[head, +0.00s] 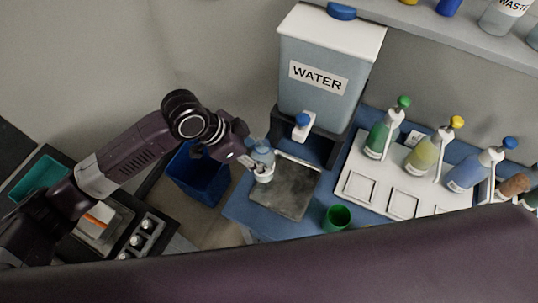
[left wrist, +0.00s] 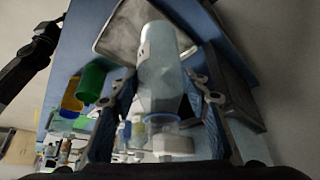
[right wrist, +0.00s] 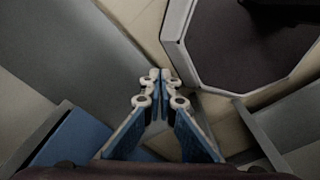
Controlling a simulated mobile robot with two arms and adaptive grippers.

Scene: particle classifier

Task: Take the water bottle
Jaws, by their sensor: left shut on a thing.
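The water bottle (left wrist: 161,75) is pale and translucent with a blue band near its neck and a whitish top. In the left wrist view it lies between the two fingers of my left gripper (left wrist: 160,90), which is shut on it. In the head view the bottle (head: 263,153) is small and partly hidden by my left gripper (head: 262,170), at the left edge of the grey metal plate. My right gripper (right wrist: 159,76) shows only in the right wrist view; its fingertips meet and nothing is between them.
The grey plate (head: 284,189) lies in front of the WATER tank (head: 318,76) and its tap. A green cup (head: 337,217) stands to the right. A white rack (head: 371,190) holds green, yellow and blue bottles. A blue bin (head: 197,177) is below at left.

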